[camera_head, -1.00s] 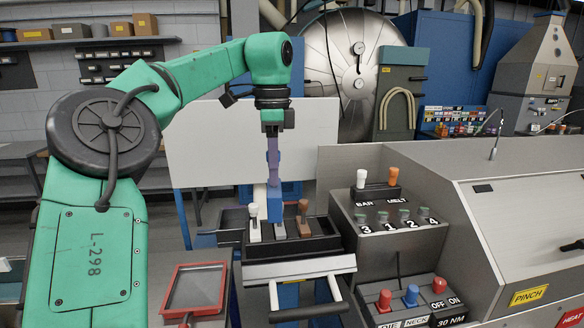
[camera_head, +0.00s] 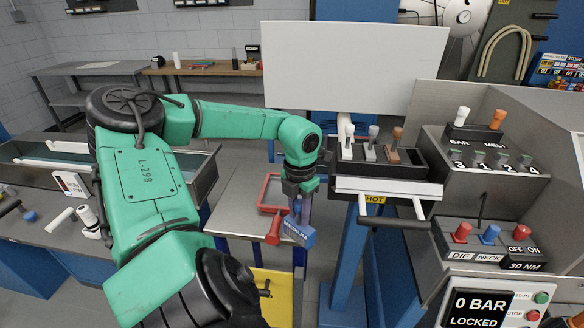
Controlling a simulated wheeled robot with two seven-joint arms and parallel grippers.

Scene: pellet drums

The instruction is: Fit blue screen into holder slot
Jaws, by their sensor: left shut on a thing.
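My left gripper (camera_head: 297,203) points down, shut on the blue screen's blue block (camera_head: 299,232), which is marked MEDIUM. The block is held tilted above the floor, in front of the small table and left of the black-sided rack. The rest of the screen is hard to make out. A silvery slide plate (camera_head: 388,187) with a bar handle lies at the front of the rack, above a yellow HOT label. I cannot tell which part is the holder slot. My right gripper is not in view.
A red-framed tray (camera_head: 266,193) with a red handle (camera_head: 273,231) lies on the small table (camera_head: 236,222), close to the held block. The black rack (camera_head: 413,170) has white, grey and brown levers. The control panel (camera_head: 485,236) stands to the right. A yellow plate (camera_head: 273,297) is below.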

